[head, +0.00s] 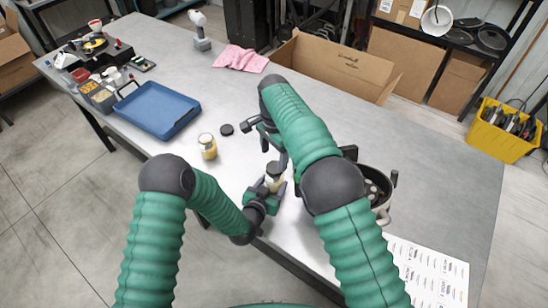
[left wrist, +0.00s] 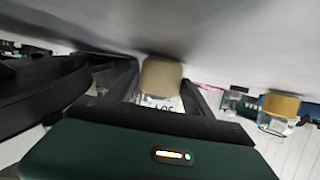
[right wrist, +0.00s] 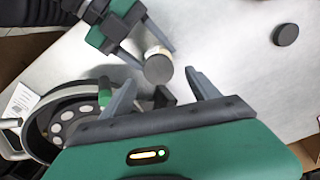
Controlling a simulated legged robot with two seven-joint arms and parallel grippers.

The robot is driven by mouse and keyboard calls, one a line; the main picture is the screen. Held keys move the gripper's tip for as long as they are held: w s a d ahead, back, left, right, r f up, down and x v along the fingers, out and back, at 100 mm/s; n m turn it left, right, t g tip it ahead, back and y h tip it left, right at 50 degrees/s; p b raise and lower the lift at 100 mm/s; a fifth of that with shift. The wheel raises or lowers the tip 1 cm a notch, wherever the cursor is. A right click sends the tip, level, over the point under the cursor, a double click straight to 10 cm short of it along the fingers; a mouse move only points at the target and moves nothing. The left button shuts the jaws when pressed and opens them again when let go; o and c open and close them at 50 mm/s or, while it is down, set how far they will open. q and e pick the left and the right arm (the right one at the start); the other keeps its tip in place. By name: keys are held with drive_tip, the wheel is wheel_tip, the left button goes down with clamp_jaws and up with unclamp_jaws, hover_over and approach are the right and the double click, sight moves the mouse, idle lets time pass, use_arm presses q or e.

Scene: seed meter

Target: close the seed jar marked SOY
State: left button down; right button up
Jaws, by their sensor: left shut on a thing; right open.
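The SOY jar (head: 274,180) is a small clear jar with tan contents, near the table's front edge. Its label and tan contents (left wrist: 160,78) show in the left wrist view, which is upside down. My left gripper (head: 273,186) is shut around its side. In the right wrist view a grey-brown disc (right wrist: 159,70) covers the jar's top; I cannot tell whether it is a lid or the open mouth. My right gripper (right wrist: 163,88) is open and empty, close above the jar. A dark round lid (head: 227,130) lies flat on the table, apart from both grippers.
A second jar with yellow contents (head: 207,147) stands left of the SOY jar. A blue tray (head: 158,109) lies farther left. A pot-like seed meter (head: 378,190) stands at right, partly behind my right arm. A printed sheet (head: 430,272) lies at front right.

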sight(275, 167)
drive_tip(key=shift+c, duration=0.3)
drive_tip(key=n, duration=0.3)
drive_tip(key=shift+r, duration=0.3)
drive_tip(key=n, duration=0.3)
drive_tip(key=r+n, duration=0.1)
drive_tip(key=n, duration=0.1)
drive_tip(key=shift+r+n, duration=0.1)
drive_tip(key=shift+n, duration=0.3)
drive_tip(key=n, duration=0.2)
drive_tip(key=r+n, duration=0.1)
drive_tip(key=n, duration=0.1)
drive_tip(key=shift+n, duration=0.4)
drive_tip(key=n, duration=0.3)
drive_tip(key=shift+r, duration=0.35)
drive_tip(key=shift+f, duration=4.05)
